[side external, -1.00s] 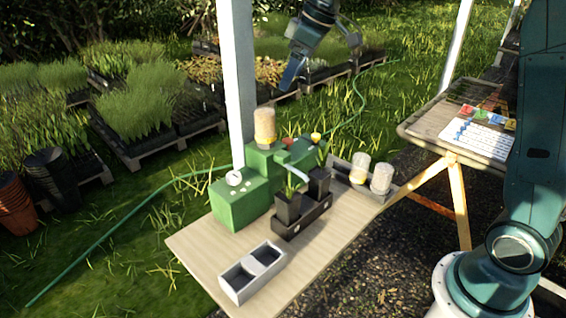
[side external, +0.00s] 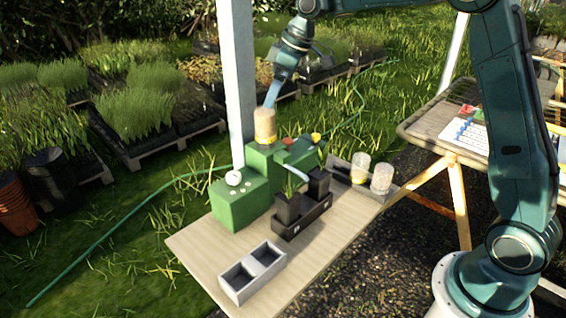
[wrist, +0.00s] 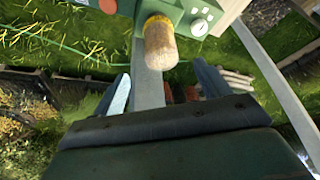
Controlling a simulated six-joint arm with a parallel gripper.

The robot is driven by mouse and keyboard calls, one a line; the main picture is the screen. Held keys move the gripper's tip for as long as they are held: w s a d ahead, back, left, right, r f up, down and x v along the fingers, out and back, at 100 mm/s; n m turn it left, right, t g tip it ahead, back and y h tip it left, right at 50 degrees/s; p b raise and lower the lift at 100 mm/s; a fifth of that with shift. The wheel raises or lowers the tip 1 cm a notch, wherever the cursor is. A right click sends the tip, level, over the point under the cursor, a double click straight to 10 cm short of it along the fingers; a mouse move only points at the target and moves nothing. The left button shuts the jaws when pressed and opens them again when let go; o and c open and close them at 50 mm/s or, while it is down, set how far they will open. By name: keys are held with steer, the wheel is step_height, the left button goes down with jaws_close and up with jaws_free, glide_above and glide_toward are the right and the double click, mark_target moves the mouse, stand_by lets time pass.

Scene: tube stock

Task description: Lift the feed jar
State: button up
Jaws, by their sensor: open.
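A jar of tan feed with a yellow collar (side external: 264,124) stands upright on top of the green machine (side external: 240,205). I take it to be the feed jar. In the wrist view the jar (wrist: 160,45) is ahead, between the lines of my two fingers and beyond their tips. My gripper (side external: 269,95) is open and empty, just above and beside the jar in the side view. In the wrist view my gripper (wrist: 163,82) has its fingers wide apart. No contact with the jar shows.
Two more jars, one part filled (side external: 360,167) and one greyish (side external: 381,178), stand in a tray at the table's right. Potted seedlings in a black tray (side external: 303,220) and a grey two-part box (side external: 252,272) are in front. A white post (side external: 236,80) rises close behind the machine.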

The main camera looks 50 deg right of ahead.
mark_target(262, 122)
steer(key=shift+x, duration=2.55)
steer(key=shift+x, duration=2.55)
steer(key=shift+s, duration=0.2)
steer(key=c, duration=1.1)
steer(key=shift+c, duration=0.2)
steer(key=shift+r, duration=0.1)
steer(key=shift+r, duration=4.9)
